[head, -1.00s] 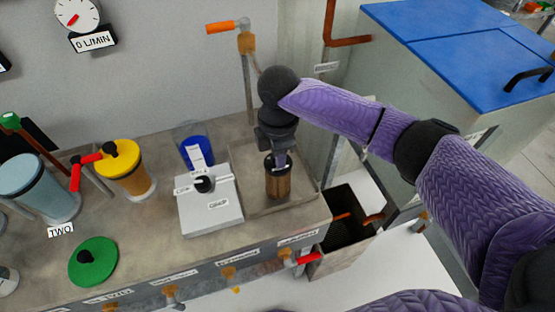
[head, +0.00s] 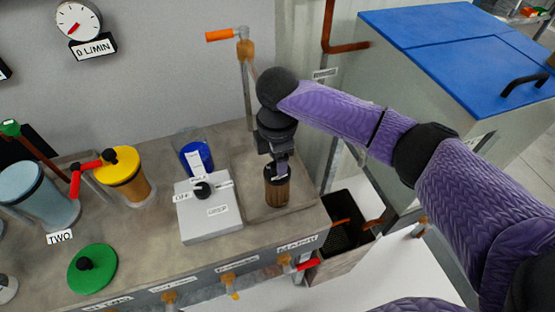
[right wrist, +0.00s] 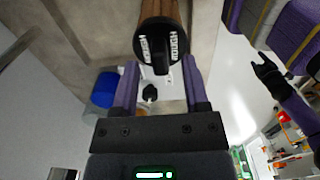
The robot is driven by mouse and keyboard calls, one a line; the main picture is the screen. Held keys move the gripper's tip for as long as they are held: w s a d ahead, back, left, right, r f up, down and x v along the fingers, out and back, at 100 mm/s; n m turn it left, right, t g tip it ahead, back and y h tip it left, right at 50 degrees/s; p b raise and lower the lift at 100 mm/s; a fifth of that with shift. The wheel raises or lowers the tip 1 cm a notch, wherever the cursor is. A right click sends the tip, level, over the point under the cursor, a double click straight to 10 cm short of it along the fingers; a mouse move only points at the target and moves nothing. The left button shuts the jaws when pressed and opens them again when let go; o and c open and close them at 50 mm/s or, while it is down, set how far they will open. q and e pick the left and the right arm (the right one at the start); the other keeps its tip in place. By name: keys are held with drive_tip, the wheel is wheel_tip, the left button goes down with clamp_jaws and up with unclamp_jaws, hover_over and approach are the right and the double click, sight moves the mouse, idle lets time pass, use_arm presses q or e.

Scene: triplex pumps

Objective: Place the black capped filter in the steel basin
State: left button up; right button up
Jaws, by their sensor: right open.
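The filter (head: 277,190) is a brown cylinder with a black cap. It stands upright in the steel basin (head: 247,165), the shallow recess at the right end of the worktop. My right gripper (head: 280,172) is at the cap from above. In the right wrist view, the lettered black cap of the filter (right wrist: 162,45) lies just past the fingertips of the right gripper (right wrist: 160,68), which is open with nothing gripped. The filter's foot is partly out of sight there. A black gripper on a purple arm, seemingly my left gripper (right wrist: 270,72), shows at the right; its jaws are too small to read.
A grey switch box (head: 208,212) stands left of the basin, with a blue-filled clear cup (head: 195,153) behind it. A yellow-topped cylinder (head: 125,178) and a green lid (head: 92,268) are farther left. A dark bin (head: 345,232) is past the worktop's right end.

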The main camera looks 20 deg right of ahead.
wheel_tip(320, 180, up, 10)
drive_tip(key=p, duration=0.2)
drive_tip(key=shift+r, duration=0.1)
idle(0.6)
idle(0.7)
